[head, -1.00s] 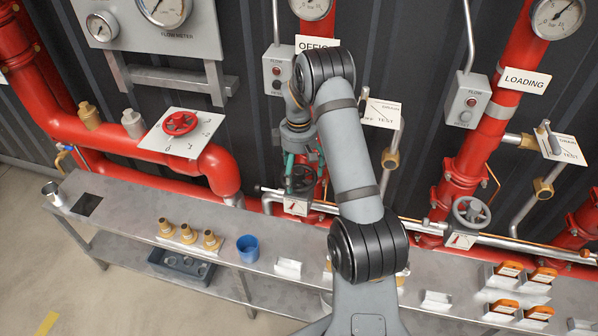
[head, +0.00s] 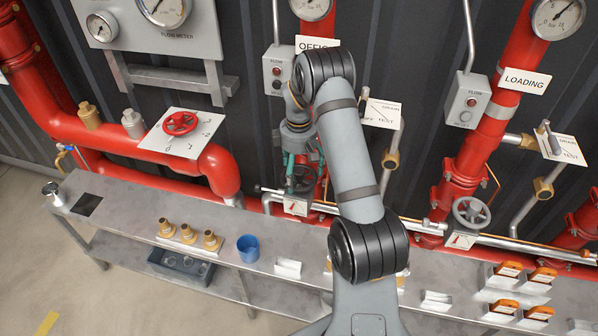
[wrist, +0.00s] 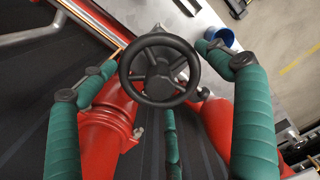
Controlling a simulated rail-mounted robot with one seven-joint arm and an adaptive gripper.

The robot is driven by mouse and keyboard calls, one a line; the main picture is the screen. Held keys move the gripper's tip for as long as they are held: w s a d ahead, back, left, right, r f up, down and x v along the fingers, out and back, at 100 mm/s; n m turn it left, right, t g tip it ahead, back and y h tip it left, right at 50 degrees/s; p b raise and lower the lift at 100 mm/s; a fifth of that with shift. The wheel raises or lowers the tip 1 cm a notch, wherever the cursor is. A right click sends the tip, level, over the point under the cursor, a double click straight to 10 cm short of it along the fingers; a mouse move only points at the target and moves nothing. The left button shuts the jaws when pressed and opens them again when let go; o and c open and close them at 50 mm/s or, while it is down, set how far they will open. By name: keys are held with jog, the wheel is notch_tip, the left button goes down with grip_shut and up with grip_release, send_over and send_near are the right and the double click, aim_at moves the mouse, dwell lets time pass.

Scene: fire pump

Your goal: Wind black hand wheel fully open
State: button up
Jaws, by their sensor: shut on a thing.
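The black hand wheel (wrist: 159,69) faces the camera in the wrist view, with its rim, spokes and hub showing. In the head view the wheel (head: 303,181) sits low on the red pipe under the OFFICE sign, partly covered by my gripper (head: 300,160). In the wrist view the green padded fingers of my gripper (wrist: 156,60) reach along the wheel's left and right sides, and one more finger lies below it. The gripper is shut on the wheel. The exact finger contact on the rim is hard to see.
A metal bench (head: 130,217) runs below, with brass fittings (head: 188,234), a blue cup (head: 248,248) and a small metal container (head: 52,193). A red wheel (head: 180,123) is at left. A grey hand wheel (head: 471,212) is at right under the LOADING sign (head: 524,81).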

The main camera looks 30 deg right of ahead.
jog(key=n+p, duration=0.1)
jog(key=n, duration=0.2)
jog(key=shift+d+r, duration=0.1)
jog(key=n, duration=0.4)
jog(key=shift+n+p, duration=0.3)
jog(key=shift+p, duration=0.05)
jog(key=n+p, duration=0.1)
jog(key=n, duration=0.2)
jog(key=n+p, duration=0.1)
jog(key=n, duration=0.4)
jog(key=o, duration=1.1)
